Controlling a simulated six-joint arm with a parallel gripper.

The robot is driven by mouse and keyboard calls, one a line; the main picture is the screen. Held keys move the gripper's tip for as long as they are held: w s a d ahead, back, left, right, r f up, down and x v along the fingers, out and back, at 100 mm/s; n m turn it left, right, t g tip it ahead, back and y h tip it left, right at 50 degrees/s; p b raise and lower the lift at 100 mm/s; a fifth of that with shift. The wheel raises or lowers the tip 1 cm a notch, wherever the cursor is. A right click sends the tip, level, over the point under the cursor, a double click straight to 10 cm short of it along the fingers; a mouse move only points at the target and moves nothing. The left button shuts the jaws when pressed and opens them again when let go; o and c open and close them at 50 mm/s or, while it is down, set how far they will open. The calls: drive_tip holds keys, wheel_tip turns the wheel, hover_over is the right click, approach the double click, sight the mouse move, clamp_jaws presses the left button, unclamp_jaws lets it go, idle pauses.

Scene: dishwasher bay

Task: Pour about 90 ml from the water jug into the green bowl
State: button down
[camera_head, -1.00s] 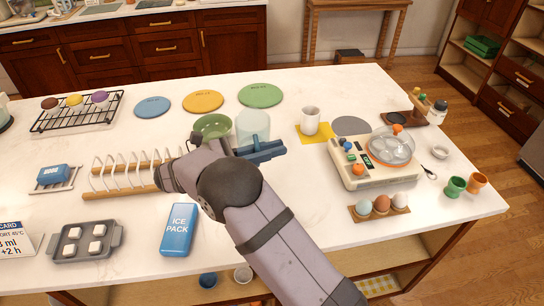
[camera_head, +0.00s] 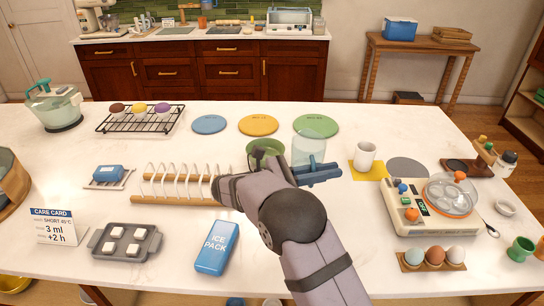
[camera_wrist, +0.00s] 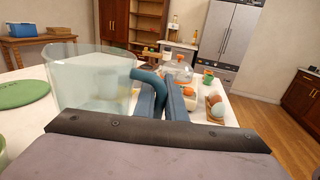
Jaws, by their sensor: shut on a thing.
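My gripper (camera_head: 314,174) is shut on the blue handle (camera_wrist: 146,82) of the clear water jug (camera_head: 308,149). The jug also shows at the left of the wrist view (camera_wrist: 88,85), with the gripper fingers (camera_wrist: 168,98) at its handle side. The jug looks about upright; I cannot make out its water level. The green bowl (camera_head: 262,147) sits just left of the jug in the head view. My wrist and arm cover its near part, and something dark crosses it. No stream of water is visible.
A white dish rack with wooden rails (camera_head: 170,200) stands left of my wrist. Blue (camera_head: 209,124), yellow (camera_head: 258,125) and green (camera_head: 328,125) round mats lie behind. A white mug (camera_head: 365,155) stands on a yellow square to the right. An ice pack (camera_head: 217,248) lies in front.

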drive_tip(key=w+d+f+n+t+y+b, duration=0.3)
drive_tip(key=w+n+t+y+b, duration=0.3)
drive_tip(key=w+b, duration=0.4)
drive_tip(key=w+d+f+n+t+y+b, duration=0.3)
drive_tip(key=w+n+t+y+b, duration=0.4)
drive_tip(key=b, duration=1.5)
drive_tip(key=w+n+y, duration=0.1)
drive_tip(key=w+y, duration=0.1)
drive_tip(key=w, duration=0.2)
drive_tip(key=shift+d+y, duration=0.4)
drive_tip(key=shift+f+b, duration=0.1)
drive_tip(key=shift+b, duration=0.2)
